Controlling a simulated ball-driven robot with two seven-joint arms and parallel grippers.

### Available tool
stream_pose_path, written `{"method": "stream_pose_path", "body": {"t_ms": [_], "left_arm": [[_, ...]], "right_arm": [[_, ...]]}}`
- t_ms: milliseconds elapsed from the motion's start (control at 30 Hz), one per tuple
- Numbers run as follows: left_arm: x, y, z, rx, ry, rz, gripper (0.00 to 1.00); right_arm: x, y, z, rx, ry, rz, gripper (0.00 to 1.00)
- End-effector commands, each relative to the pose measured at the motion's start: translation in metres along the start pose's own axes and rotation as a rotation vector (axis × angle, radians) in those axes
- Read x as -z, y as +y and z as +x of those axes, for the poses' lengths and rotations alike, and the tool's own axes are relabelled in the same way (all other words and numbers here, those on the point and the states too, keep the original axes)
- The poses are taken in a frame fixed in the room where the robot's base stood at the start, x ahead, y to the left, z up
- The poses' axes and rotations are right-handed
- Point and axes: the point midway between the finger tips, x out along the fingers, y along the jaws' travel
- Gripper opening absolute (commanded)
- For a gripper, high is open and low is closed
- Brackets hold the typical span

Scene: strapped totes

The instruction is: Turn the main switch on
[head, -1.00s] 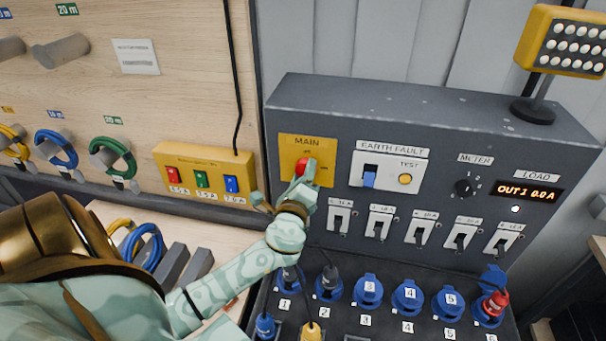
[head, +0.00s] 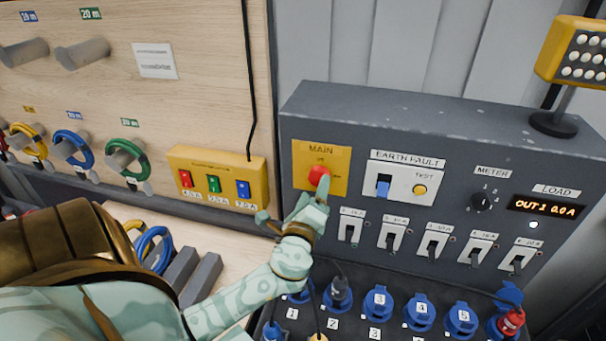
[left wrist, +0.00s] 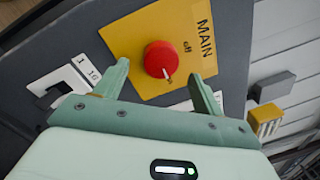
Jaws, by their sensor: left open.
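The main switch is a red round knob (head: 318,175) on a yellow plate (head: 334,188) marked MAIN, at the left of the grey panel's face. In the left wrist view the red knob (left wrist: 160,58) shows a pale pointer mark on its lower right edge, and the word "off" is printed beside it. My left gripper (head: 292,215) is just below the plate in the head view. In the left wrist view its two fingers (left wrist: 160,82) stand apart, one on each side of the knob's lower side, with nothing between them. My right gripper is out of view.
The grey panel (head: 420,130) also bears an earth fault switch (head: 383,187), several black breakers (head: 392,237) below, and a meter dial (head: 482,201). The load display (head: 545,206) reads OUT1 0.0 A. Blue sockets (head: 419,314) line the bottom. A yellow box (head: 218,172) is at left.

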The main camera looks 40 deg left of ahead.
Motion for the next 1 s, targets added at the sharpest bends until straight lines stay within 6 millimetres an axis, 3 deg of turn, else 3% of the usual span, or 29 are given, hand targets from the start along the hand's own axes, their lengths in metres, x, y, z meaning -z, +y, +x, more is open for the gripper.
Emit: {"method": "stream_pose_path", "body": {"t_ms": [200, 433, 600, 1000], "left_arm": [[0.004, 0.005, -0.063, -0.004, 0.004, -0.002, 0.69], [0.003, 0.004, -0.110, -0.004, 0.002, 0.001, 0.69], [0.002, 0.002, -0.124, -0.002, 0.002, 0.001, 0.69], [0.001, 0.000, -0.126, -0.001, 0.001, 0.001, 0.69]], "right_arm": [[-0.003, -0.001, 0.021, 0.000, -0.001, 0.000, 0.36], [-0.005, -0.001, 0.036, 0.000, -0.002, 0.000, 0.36], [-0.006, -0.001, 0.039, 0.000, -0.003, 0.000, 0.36], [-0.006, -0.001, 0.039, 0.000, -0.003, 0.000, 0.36]]}}
